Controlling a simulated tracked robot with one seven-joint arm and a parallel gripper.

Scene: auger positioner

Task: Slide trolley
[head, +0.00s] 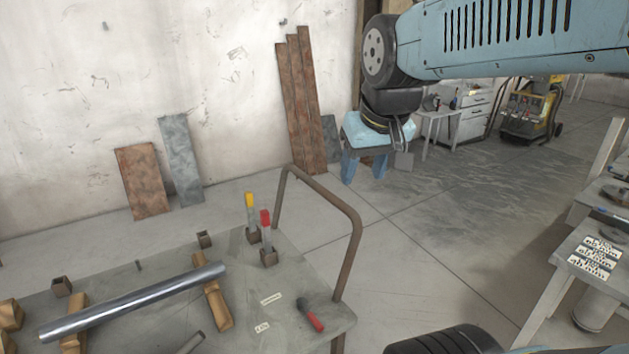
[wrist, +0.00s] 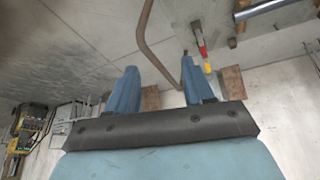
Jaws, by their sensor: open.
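The trolley (head: 235,300) stands at the lower left in the head view, a grey flat top with a brown bent-tube handle (head: 325,192) rising at its right end. My gripper (head: 363,172) is open and empty, pointing down, beyond and to the right of the handle in this view. In the wrist view my gripper (wrist: 158,78) shows two blue fingers spread apart. The handle (wrist: 148,45) appears in the gap between them and runs toward the right finger, at a distance I cannot tell. The trolley's lower part is hidden.
A metal tube (head: 135,302) lies on wooden blocks on the trolley, near red and yellow handled tools (head: 266,235) and a red-handled tool (head: 313,318). Rusty planks (head: 300,105) lean on the wall. A table (head: 585,265) stands at right. The floor between is clear.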

